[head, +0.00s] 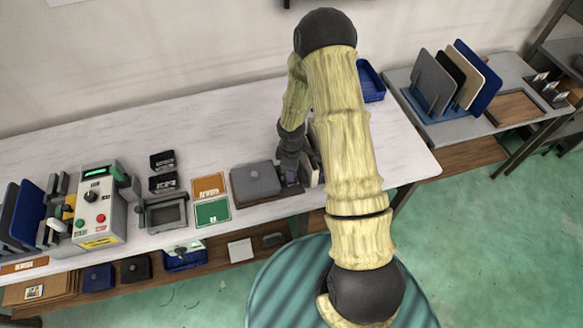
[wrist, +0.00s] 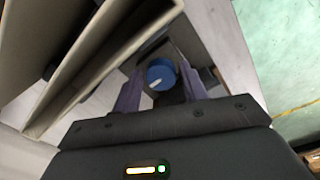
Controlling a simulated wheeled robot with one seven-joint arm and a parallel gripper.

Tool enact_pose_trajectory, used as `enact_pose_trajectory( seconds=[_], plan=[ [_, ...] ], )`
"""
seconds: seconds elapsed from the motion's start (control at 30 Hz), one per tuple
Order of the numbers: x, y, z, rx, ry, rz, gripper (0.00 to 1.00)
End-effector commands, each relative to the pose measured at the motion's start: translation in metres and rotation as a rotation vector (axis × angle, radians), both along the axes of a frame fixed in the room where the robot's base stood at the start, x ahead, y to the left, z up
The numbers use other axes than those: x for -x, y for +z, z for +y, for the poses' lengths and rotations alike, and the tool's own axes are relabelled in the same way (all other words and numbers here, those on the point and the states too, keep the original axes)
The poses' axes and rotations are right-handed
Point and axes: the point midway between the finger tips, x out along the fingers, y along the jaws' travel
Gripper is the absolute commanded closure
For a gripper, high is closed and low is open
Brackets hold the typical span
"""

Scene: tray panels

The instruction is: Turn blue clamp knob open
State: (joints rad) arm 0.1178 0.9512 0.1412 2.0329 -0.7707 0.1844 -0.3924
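The blue clamp knob (wrist: 161,72) shows in the wrist view, round with a white pointer mark toward its lower left. It sits on a dark grey fixture (wrist: 139,60). My gripper (wrist: 160,80) is open, with one finger on each side of the knob. I cannot tell whether either finger touches it. In the head view my gripper (head: 291,160) is low over the white table, beside an upright panel (head: 311,168). My arm and gripper hide the knob in that view.
Large upright panels (wrist: 92,68) stand close to the left of my gripper in the wrist view. A grey box with a lid knob (head: 256,183) is just left of my gripper in the head view. A blue tray (head: 371,82) lies behind my arm. The table's back left is clear.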

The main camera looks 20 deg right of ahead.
Motion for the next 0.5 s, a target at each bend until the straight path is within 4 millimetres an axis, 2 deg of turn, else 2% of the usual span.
enact_pose_trajectory(
  seconds=[0.27,0.5],
  plan=[
    [0.000,0.002,0.000,-0.001,-0.002,0.000,0.57],
    [0.000,0.029,0.000,-0.001,-0.003,-0.003,0.57]
  ],
)
